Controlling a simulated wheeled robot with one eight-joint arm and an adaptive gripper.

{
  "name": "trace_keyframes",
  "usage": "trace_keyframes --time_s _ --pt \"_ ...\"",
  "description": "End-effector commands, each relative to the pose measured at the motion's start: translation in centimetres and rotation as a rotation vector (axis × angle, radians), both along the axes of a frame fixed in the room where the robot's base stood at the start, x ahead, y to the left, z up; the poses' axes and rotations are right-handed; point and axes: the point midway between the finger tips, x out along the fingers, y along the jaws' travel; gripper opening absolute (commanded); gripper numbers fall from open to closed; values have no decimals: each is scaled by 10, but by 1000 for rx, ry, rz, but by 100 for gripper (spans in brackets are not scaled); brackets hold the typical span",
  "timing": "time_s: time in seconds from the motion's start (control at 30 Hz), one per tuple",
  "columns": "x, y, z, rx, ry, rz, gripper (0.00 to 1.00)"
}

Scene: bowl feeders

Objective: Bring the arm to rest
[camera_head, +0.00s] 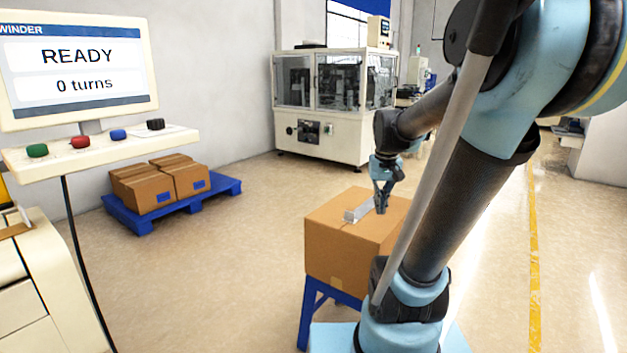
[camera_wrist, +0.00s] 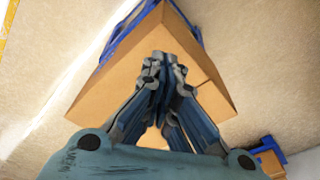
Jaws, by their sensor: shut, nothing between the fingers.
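My gripper (camera_head: 381,207) hangs pointing down at the cardboard box (camera_head: 330,245) in the head view. In the wrist view my gripper (camera_wrist: 164,62) has its fingers drawn together with nothing between them, in front of the same box (camera_wrist: 112,88). A small grey metal piece (camera_head: 357,212) lies on the box top beside the fingertips in the head view. I cannot tell whether the fingertips touch the box. The box sits on a blue stand (camera_head: 313,307). My arm crosses the right side of the head view and hides part of the box.
A winder panel (camera_head: 80,68) reading READY, 0 turns, with coloured buttons, stands at left. Boxes (camera_head: 160,183) rest on a blue pallet (camera_head: 140,219) behind it. A cream machine (camera_head: 332,130) stands at the back wall. Floor between the pallet and the stand is clear.

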Motion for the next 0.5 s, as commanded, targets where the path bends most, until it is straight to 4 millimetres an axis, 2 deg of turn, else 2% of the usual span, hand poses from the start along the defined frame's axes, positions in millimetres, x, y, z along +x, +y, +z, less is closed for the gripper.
trace_keyframes --time_s 0.1,0.5 --pt "-31 3 -12 0 -12 9 0" --pt "-112 10 -66 -3 -55 36 0"
